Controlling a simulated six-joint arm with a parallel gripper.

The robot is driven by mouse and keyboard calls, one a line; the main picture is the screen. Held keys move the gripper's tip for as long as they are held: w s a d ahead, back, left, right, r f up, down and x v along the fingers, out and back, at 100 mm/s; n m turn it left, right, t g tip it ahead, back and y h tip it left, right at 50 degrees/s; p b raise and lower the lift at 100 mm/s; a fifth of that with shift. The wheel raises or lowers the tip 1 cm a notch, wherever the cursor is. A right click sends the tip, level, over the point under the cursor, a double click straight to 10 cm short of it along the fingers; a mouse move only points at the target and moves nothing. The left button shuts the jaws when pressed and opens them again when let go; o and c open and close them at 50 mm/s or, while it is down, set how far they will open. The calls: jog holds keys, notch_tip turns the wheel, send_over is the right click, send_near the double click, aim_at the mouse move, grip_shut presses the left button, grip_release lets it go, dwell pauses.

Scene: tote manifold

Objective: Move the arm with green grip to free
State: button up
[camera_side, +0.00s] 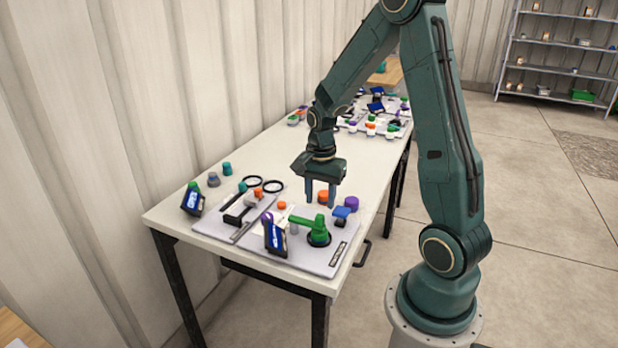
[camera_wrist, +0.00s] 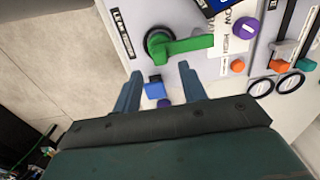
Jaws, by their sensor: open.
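The green arm (camera_side: 308,224) is a lever on a round dark pivot on a pale board (camera_side: 328,268). In the side view it points left from its pivot; in the wrist view the green lever (camera_wrist: 190,46) points right from its ring. My gripper (camera_side: 320,204) is open and empty, pointing down above the board, behind the lever. In the wrist view my fingers (camera_wrist: 160,76) stand apart with the lever beyond their tips, not between them. White labels lie by the lever, one seeming to read HIGH (camera_wrist: 240,40); I cannot make out a "free" mark.
A blue block (camera_wrist: 154,90) shows between my fingers, and an orange knob (camera_side: 323,197) stands near them in the side view. A dark blue display (camera_side: 275,238) stands left of the lever. Purple knobs (camera_side: 351,203) and black rings (camera_side: 273,186) are close by.

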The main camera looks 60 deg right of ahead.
aim_at(320, 215)
jog(key=shift+f, duration=2.35)
grip_shut()
